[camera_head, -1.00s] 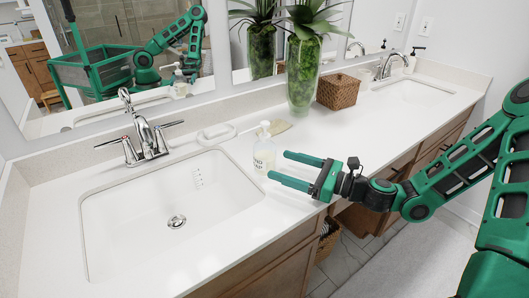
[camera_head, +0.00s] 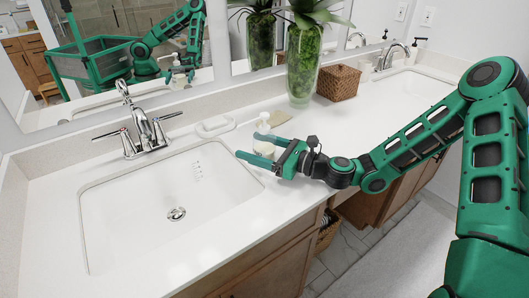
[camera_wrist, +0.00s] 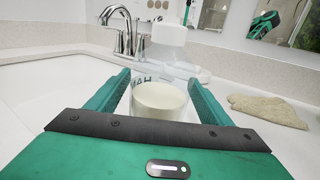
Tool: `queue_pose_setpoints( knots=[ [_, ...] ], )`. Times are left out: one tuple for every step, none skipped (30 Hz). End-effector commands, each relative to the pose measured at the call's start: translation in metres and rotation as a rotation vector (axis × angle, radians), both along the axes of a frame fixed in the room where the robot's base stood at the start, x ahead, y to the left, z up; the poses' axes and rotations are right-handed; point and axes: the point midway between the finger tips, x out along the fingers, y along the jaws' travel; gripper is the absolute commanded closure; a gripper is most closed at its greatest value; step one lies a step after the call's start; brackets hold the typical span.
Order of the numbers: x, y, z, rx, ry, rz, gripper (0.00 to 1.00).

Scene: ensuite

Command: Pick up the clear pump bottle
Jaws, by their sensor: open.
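The clear pump bottle (camera_head: 263,146) stands upright on the white counter, right of the near sink. It has a white pump top, and its lower part is hidden behind my gripper in the head view. In the wrist view the bottle (camera_wrist: 162,98) stands between my two green fingers, with pale liquid at its bottom and lettering on its side. My gripper (camera_head: 262,149) is open around the bottle, one finger on each side. In the wrist view (camera_wrist: 160,95) gaps seem to show between fingers and bottle; contact is hard to tell.
The near sink (camera_head: 130,215) and its chrome faucet (camera_head: 145,130) lie to the left. A glass vase (camera_head: 302,70) and wicker basket (camera_head: 339,82) stand behind, before the mirror.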

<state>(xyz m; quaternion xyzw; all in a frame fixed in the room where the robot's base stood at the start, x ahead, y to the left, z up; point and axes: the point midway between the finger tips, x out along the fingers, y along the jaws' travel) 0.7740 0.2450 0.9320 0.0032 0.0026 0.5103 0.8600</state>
Motion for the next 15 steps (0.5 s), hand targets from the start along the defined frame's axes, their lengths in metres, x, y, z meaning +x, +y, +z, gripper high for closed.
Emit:
queue_pose_setpoints(
  knots=[
    [0.0016, 0.0042, 0.0, 0.0, 0.0, 0.001, 0.26],
    [0.0024, 0.0056, 0.0, 0.0, 0.001, 0.001, 0.26],
    [0.0032, 0.0067, 0.0, 0.0, 0.001, 0.0, 0.26],
    [0.0036, 0.0072, 0.0, 0.0, 0.001, 0.0, 0.26],
    [0.0038, 0.0072, 0.0, 0.001, 0.002, -0.001, 0.26],
    [0.0039, 0.0072, 0.0, 0.001, 0.002, -0.001, 0.26],
    [0.004, 0.0071, 0.0, 0.001, 0.002, -0.001, 0.26],
    [0.0039, 0.007, 0.0, 0.001, 0.002, -0.001, 0.26],
    [0.0039, 0.0069, -0.0001, 0.001, 0.002, -0.001, 0.26],
    [0.0039, 0.0069, 0.0, 0.001, 0.002, -0.001, 0.26],
    [0.0038, 0.0068, -0.0001, 0.001, 0.002, -0.001, 0.33],
    [0.0038, 0.0068, -0.0001, 0.001, 0.002, -0.001, 0.43],
    [0.0038, 0.0067, 0.0, 0.001, 0.002, -0.001, 0.5],
    [0.0039, 0.0067, -0.0001, 0.0, 0.001, -0.001, 0.57],
    [0.0038, 0.0066, -0.0001, 0.0, 0.001, -0.001, 0.67]
  ],
)
